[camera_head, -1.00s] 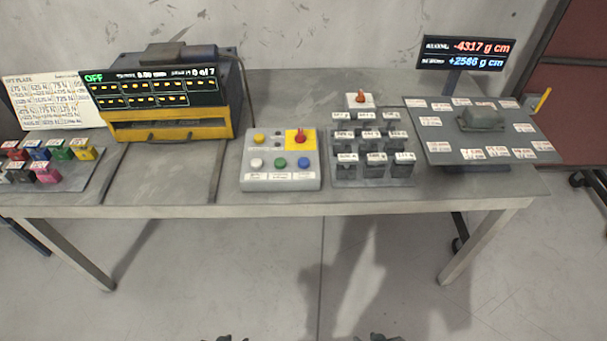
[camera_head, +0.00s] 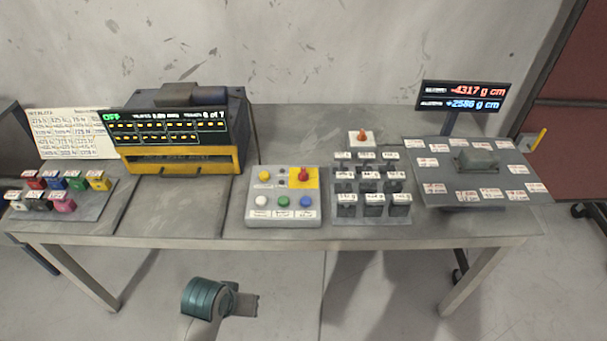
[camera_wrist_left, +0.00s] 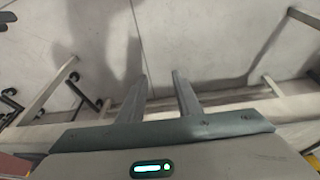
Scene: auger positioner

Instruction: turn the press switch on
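A grey control box (camera_head: 285,214) stands at the middle of the table. It carries a red switch knob (camera_head: 303,174) on a yellow plate, and yellow, white, green and blue buttons. The black and yellow press unit (camera_head: 182,160) to its left has a display reading OFF. My left arm shows below the table's front edge, with its gripper (camera_head: 250,304) apart from the box. In the left wrist view, the left gripper (camera_wrist_left: 160,80) has its two fingers spread with nothing between them. My right gripper is out of view.
A white box with an orange knob (camera_head: 361,137) stands behind several dark labelled blocks (camera_head: 372,205). A labelled plate (camera_head: 430,175) and a number display (camera_head: 462,97) are at the right. Coloured blocks (camera_head: 62,202) sit at the left. The table front (camera_head: 190,228) is clear.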

